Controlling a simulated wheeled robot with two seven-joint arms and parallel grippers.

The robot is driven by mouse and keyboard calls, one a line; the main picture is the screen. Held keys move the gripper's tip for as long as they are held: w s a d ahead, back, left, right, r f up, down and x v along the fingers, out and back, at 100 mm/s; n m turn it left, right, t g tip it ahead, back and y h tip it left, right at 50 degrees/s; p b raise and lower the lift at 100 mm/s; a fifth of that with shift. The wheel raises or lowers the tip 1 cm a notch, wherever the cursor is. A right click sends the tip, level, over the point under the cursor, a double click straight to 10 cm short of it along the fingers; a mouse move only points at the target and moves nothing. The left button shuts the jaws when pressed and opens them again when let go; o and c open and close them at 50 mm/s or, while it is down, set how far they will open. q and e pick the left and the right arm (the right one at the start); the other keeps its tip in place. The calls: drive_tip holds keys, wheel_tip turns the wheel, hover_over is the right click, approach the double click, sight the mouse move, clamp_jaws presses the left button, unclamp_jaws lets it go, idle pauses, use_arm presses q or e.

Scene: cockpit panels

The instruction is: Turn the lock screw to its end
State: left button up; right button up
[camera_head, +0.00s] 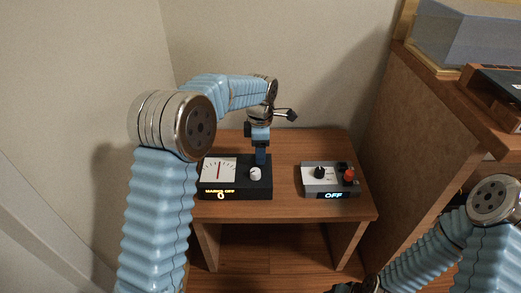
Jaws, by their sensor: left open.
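A black panel box (237,191) stands on the small wooden table, with a white dial face, a red needle and a lit "MARKS OFF 0" display. A small pale round knob (255,174) sits on its right part; I cannot tell for certain whether it is the lock screw. My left gripper (261,160) points down just behind and above this knob and is open. I cannot tell whether it touches the box. My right gripper (355,287) is low at the bottom edge, dark and partly cut off, away from both boxes.
A grey box (312,192) with a black knob (319,172), a red knob (349,175) and an "OFF" display stands to the right on the table (289,210). A taller wooden cabinet (415,130) bounds the right side. Walls close off the left and back.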

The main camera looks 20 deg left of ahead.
use_arm(q)
drive_tip(key=shift+c, duration=0.2)
clamp_jaws()
